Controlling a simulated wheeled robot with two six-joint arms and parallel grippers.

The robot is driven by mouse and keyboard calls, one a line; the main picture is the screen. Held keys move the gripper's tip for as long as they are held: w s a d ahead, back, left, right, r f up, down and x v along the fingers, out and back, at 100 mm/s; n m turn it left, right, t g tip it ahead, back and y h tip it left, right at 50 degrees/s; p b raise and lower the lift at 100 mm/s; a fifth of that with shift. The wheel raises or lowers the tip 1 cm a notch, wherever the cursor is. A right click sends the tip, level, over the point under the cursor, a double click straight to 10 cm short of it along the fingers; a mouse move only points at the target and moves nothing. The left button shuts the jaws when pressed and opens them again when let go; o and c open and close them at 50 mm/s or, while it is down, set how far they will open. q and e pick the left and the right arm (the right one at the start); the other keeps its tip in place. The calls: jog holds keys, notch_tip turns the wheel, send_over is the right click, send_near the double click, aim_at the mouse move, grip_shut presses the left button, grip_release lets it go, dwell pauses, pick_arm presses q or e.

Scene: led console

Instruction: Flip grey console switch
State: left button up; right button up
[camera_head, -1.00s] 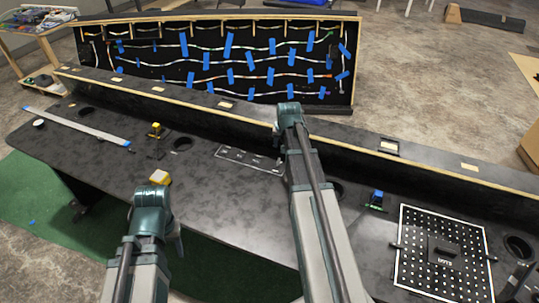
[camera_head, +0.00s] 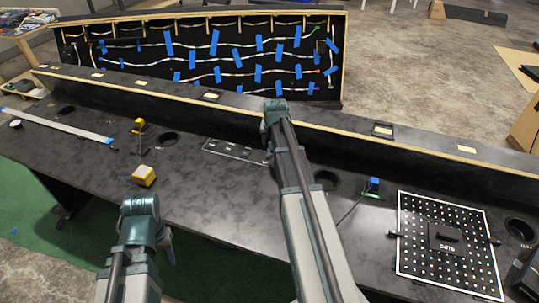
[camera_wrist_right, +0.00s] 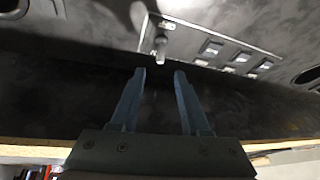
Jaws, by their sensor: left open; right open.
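A grey switch lever (camera_wrist_right: 160,46) stands out from a grey panel (camera_wrist_right: 182,36) in the right wrist view. The panel also carries several small rocker switches (camera_wrist_right: 211,47). In the head view the panel (camera_head: 236,151) lies on the dark console, its right end behind my right arm. My right gripper (camera_wrist_right: 160,72) is open and empty, its fingertips just short of the lever and either side of its line. In the head view it is hidden by its arm. My left gripper (camera_head: 170,248) shows only partly at the console's front edge, below its wrist, apart from the panel.
A yellow box (camera_head: 144,176) and a yellow-topped device (camera_head: 139,126) stand left of the panel. A blue connector (camera_head: 373,186) and a perforated board (camera_head: 448,266) are on the right. A raised ledge (camera_head: 330,136) runs behind the panel. The console has round holes.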

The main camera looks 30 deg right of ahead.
aim_at(269, 152)
jog(key=b+x, duration=0.4)
jog(key=x, duration=0.2)
jog(key=shift+r, duration=0.1)
grip_shut()
